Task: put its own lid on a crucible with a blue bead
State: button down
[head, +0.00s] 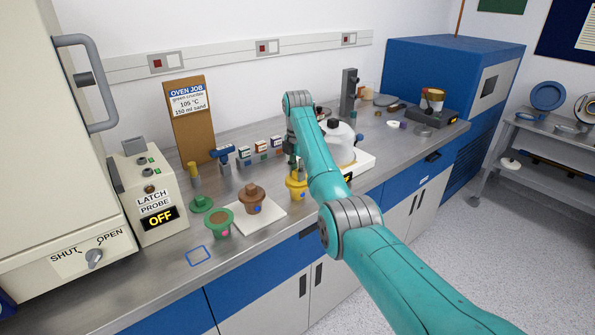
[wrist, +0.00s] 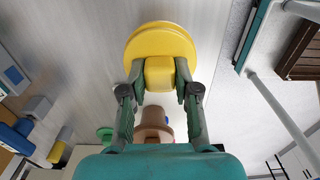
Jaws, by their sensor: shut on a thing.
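My gripper (head: 293,160) points down at a yellow crucible (head: 297,195) with a blue bead on its side. In the wrist view my gripper (wrist: 160,75) is shut on the square knob of a round yellow lid (wrist: 160,45). The lid is over the yellow crucible's mouth; whether it touches the rim I cannot tell. A brown crucible (head: 252,206), also with a blue bead, stands on a white tile with a brown lid (head: 252,191) on it. A green crucible (head: 219,224) with a pink bead stands uncovered, its green lid (head: 201,204) beside it on the bench.
A latch probe box (head: 150,200) reading OFF and a large oven stand at the left. A white balance-like device (head: 345,150) stands close behind my arm. Small labelled boxes (head: 260,150) line the back. The bench front around a blue outlined square (head: 199,256) is clear.

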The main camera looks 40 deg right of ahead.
jog(key=shift+f, duration=0.5)
jog(key=c, duration=0.8)
grip_release()
jog(key=shift+r, duration=0.1)
jog(key=shift+r, duration=3.65)
